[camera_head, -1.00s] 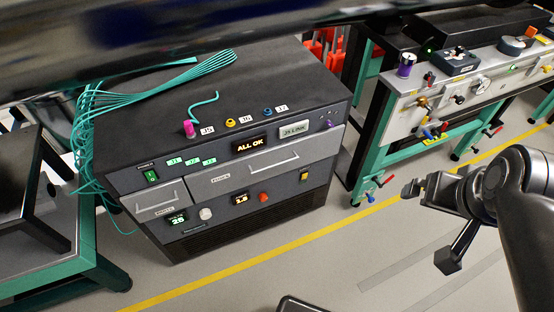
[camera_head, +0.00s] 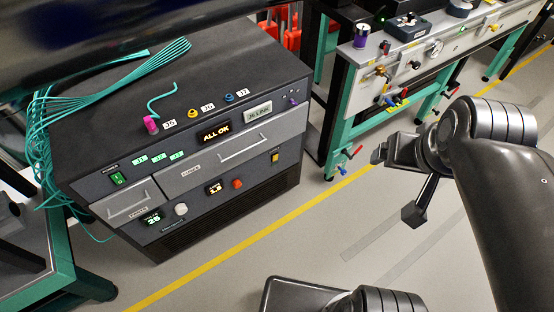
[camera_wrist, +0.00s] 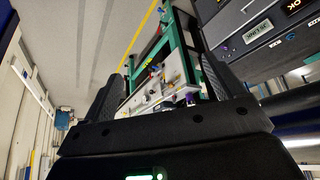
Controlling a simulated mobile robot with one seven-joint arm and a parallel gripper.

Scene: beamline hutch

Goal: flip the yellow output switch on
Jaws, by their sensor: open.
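The yellow output switch (camera_head: 275,157) is a small upright rocker at the right end of the lower front panel of the dark cabinet (camera_head: 213,50). Its on or off position is too small to tell. My gripper (camera_head: 380,153) is in the air to the right of the cabinet, well apart from the switch. In the wrist view the two fingers of my gripper (camera_wrist: 158,85) stand wide apart with nothing held between them. The cabinet's front (camera_wrist: 240,40) shows at the upper right there; the yellow switch cannot be made out in that view.
A teal-framed bench (camera_head: 335,125) stands to the right. The floor (camera_head: 270,245) before the cabinet is clear.

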